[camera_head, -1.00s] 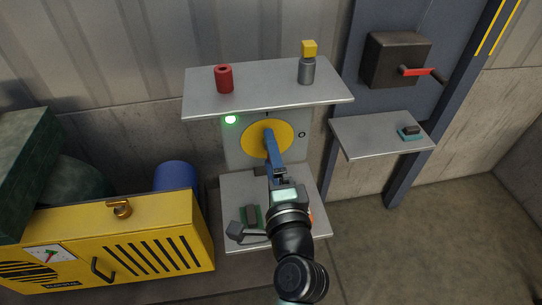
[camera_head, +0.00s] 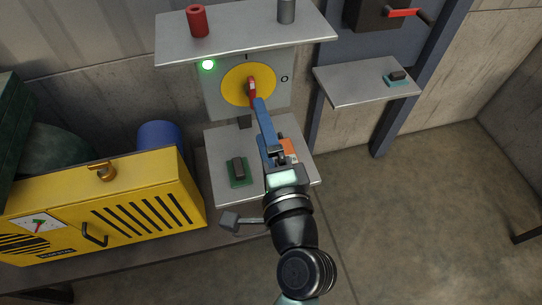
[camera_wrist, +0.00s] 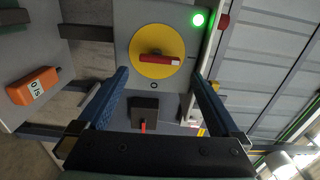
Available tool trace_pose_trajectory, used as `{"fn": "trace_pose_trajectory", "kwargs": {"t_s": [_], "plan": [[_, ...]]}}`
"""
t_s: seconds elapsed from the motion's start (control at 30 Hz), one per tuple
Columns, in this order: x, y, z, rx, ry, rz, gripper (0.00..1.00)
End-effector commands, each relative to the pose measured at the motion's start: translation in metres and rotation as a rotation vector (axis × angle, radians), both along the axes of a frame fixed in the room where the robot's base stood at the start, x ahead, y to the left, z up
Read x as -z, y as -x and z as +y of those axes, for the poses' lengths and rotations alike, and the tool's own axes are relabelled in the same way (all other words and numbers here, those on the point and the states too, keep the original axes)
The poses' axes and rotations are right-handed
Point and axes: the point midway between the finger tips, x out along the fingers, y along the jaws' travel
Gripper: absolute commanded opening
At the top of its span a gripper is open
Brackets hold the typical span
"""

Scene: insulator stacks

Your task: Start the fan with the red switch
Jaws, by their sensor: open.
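The red switch (camera_head: 252,90) is a rotary handle on a yellow disc (camera_head: 236,96), mounted on a grey panel marked I above and O at the right. In the wrist view the red handle (camera_wrist: 160,61) lies along the line toward the panel's I side, with the O mark off to its side. A green lamp (camera_head: 208,65) at the panel's upper left is lit. My gripper (camera_head: 260,103) is open and empty, in front of the panel. In the wrist view its blue fingers (camera_wrist: 158,74) stand wide apart with the handle between and beyond them. I cannot identify the fan.
A shelf above (camera_head: 230,40) holds a red cylinder (camera_head: 198,20). The lower shelf (camera_head: 218,138) holds a dark switch on a green base (camera_head: 237,170) and an orange box (camera_wrist: 35,85). A dark box with a red lever (camera_head: 403,13) is at right. A yellow machine (camera_head: 140,168) stands left.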

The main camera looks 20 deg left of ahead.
Motion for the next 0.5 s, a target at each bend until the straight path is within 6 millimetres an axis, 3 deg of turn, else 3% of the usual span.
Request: {"fn": "trace_pose_trajectory", "kwargs": {"t_s": [0.2, 0.5], "plan": [[0.003, 0.036, -0.024, 0.002, 0.001, 0.000, 1.00], [0.000, 0.051, -0.035, 0.001, 0.002, -0.002, 1.00]]}}
